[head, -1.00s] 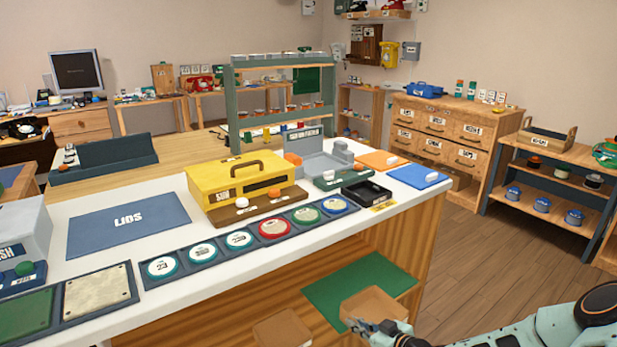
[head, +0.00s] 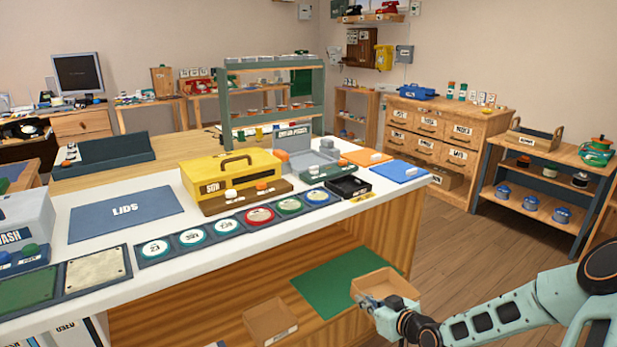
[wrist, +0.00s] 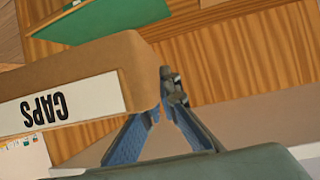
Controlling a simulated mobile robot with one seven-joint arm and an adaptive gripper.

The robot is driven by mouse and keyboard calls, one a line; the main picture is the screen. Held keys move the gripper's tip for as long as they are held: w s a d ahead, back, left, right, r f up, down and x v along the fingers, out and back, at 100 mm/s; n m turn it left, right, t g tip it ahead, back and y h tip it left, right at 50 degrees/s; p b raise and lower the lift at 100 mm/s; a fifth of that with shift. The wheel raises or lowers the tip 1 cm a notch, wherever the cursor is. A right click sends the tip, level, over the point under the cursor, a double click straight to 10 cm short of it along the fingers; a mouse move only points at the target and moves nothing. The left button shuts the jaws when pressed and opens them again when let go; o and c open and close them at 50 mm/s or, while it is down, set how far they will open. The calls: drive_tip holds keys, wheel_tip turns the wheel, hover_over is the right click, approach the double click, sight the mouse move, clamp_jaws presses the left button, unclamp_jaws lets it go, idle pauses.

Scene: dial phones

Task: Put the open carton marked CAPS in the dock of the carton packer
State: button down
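The open carton (head: 385,283) is brown, with its open top facing up in the head view. In the wrist view its white label reads CAPS (wrist: 62,108), upside down. My gripper (head: 388,308) is at the carton's near side; in the wrist view its fingers (wrist: 173,90) come together at the carton's corner and appear shut on its wall. The carton is at the front of the counter, below its top, by the green mat. A grey machine (head: 318,160) with a sign, possibly the carton packer, stands on the counter; its lettering is too small to read surely.
Another open carton (head: 268,324) stands low on the left, near the green mat (head: 325,278). A black tray (head: 348,187), a yellow box (head: 230,178) and round lids line the white counter. The wooden floor (head: 450,240) right of the counter is clear.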

wheel_tip(320, 180, up, 55)
drive_tip(key=s+a+m+t+h+p, duration=0.1)
drive_tip(key=m+h+p, duration=0.4)
drive_tip(key=p, duration=2.6)
drive_tip(key=shift+s+a+h+p, duration=0.15)
drive_tip(key=shift+a+h+p, duration=0.15)
drive_tip(key=shift+a+p, duration=0.15)
drive_tip(key=s+f, duration=0.3)
drive_tip(key=f, duration=0.3)
drive_tip(key=s+f, duration=0.3)
drive_tip(key=f, duration=0.4)
drive_tip(key=shift+s+f, duration=0.2)
drive_tip(key=shift+s, duration=0.1)
